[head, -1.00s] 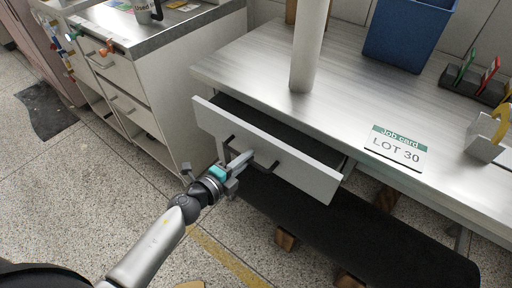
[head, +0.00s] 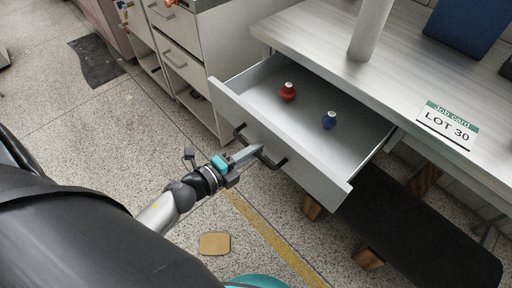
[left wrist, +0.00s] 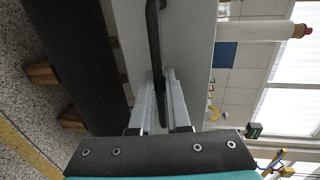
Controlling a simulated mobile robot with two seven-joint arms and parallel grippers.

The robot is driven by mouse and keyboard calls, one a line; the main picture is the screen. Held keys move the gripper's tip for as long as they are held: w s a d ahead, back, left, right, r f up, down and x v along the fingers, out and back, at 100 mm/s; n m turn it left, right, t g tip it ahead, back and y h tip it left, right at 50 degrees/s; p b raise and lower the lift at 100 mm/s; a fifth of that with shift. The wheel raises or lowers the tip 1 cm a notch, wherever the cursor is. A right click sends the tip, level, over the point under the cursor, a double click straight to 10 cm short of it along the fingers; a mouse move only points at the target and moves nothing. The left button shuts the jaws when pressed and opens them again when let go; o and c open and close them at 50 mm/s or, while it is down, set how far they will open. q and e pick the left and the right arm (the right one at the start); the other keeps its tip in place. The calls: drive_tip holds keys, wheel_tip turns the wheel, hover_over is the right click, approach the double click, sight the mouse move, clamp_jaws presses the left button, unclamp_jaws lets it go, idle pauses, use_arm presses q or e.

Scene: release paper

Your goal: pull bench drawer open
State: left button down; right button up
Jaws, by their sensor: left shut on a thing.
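The bench drawer (head: 300,152) is light grey and stands well out from under the bench top. Its dark bar handle (head: 270,161) runs across the front panel, and the handle also shows in the left wrist view (left wrist: 154,40). My left gripper (head: 255,150) is shut on the handle, with one finger on each side of it in the left wrist view (left wrist: 162,85). Inside the drawer are a small red bottle (head: 288,93) and a small blue bottle (head: 329,121), both apart from the gripper. My right gripper is not seen.
The bench top (head: 330,35) bears a white post (head: 371,28), a blue bin (head: 465,22) and a job card (head: 447,126). A dark padded plank (head: 430,215) lies low under the bench. A cabinet (head: 185,50) stands left. Floor in front holds a tan pad (head: 214,244).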

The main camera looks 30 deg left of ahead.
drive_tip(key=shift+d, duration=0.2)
use_arm(q)
drive_tip(key=c, duration=0.9)
unclamp_jaws()
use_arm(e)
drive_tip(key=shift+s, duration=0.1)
use_arm(q)
drive_tip(key=shift+s, duration=0.1)
drive_tip(key=p+v, duration=0.1)
drive_tip(key=v, duration=1.4)
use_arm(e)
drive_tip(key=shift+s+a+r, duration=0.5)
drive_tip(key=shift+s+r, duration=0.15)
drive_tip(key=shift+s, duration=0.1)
use_arm(q)
drive_tip(key=shift+f, duration=0.1)
